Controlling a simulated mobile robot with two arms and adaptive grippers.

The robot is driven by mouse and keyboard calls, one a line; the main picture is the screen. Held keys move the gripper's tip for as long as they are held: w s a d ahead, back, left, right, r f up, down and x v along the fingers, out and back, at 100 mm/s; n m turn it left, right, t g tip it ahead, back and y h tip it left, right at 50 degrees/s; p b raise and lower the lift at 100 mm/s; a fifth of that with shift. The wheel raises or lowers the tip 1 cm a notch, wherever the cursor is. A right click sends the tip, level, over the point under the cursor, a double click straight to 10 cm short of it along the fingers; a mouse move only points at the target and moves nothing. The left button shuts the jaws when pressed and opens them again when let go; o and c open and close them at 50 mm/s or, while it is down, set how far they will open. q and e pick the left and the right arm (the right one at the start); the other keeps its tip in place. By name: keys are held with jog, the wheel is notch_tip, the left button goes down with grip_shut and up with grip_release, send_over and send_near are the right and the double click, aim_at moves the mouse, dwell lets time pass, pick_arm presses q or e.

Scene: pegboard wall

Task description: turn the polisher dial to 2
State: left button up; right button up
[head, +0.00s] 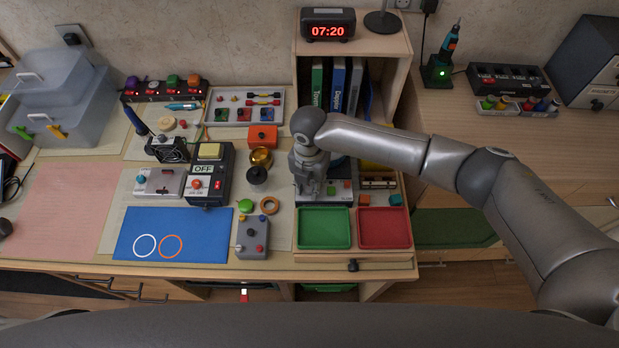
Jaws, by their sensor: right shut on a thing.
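My right gripper (311,190) points down over a small dark control box (341,192) at the right middle of the bench. It is shut on a small part on top of that box, which looks like the polisher dial. The fingers hide the part, so I cannot read its setting. Small coloured buttons show on the box beside the fingers. No label tells me for certain that this box is the polisher. My left gripper is out of view.
A green tray (324,242) and a red tray (384,241) lie just in front of the box. A brass cup (261,157) and a black switch box marked OFF (209,172) stand to its left. A shelf with binders (337,88) rises behind.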

aim_at(310, 186)
jog(key=m+p, duration=0.2)
jog(key=m, duration=0.2)
jog(key=shift+r+m+p, duration=0.25)
jog(key=shift+m+p, duration=0.05)
jog(key=shift+p, duration=0.1)
jog(key=m+p, duration=0.2)
jog(key=m, duration=0.2)
jog(key=shift+w+f, duration=0.1)
jog(key=shift+m, duration=0.3)
jog(key=o, duration=0.8)
jog(key=shift+c, duration=0.2)
notch_tip(310, 186, up, 12)
jog(key=shift+f, duration=0.1)
